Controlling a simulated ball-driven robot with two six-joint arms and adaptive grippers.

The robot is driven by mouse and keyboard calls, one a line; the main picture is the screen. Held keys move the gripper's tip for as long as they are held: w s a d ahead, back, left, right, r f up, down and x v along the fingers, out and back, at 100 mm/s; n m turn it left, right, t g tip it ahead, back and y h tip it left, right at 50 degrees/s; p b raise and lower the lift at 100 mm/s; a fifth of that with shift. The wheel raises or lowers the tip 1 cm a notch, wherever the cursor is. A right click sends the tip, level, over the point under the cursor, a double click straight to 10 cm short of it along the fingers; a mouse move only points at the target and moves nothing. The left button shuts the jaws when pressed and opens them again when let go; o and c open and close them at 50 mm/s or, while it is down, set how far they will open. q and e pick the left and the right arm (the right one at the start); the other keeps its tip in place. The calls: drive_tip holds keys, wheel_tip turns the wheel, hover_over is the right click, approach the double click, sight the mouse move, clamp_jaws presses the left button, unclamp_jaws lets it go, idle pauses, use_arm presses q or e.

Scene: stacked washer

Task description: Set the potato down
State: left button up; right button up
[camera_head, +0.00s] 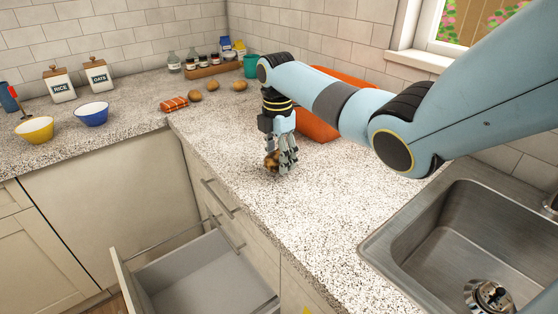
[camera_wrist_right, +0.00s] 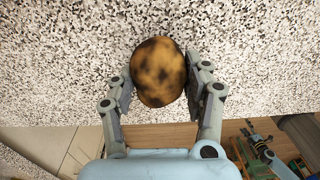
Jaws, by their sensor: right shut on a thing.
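My right gripper (camera_head: 279,166) is shut on a brown, dark-spotted potato (camera_head: 271,161), fingers pointing down at the speckled countertop (camera_head: 215,150). In the right wrist view the potato (camera_wrist_right: 158,72) sits between the two fingers of the gripper (camera_wrist_right: 158,88), with countertop behind it. The potato is at or just above the counter surface; I cannot tell whether it touches. In the head view the fingers partly hide it. My left gripper is not in view.
A drawer (camera_head: 200,279) stands open below the counter, near its front edge. A sink (camera_head: 455,235) is at the right. An orange-red object (camera_head: 315,125) stands behind my gripper. Counter in front is clear.

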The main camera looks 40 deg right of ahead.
sight(278, 152)
drive_tip(key=shift+f, duration=0.65)
drive_tip(key=o, duration=1.2)
drive_tip(key=shift+f, duration=0.1)
drive_tip(key=r, duration=1.2)
drive_tip(key=shift+w+r+b, duration=0.15)
drive_tip(key=shift+w+b, duration=0.05)
drive_tip(key=shift+b, duration=0.15)
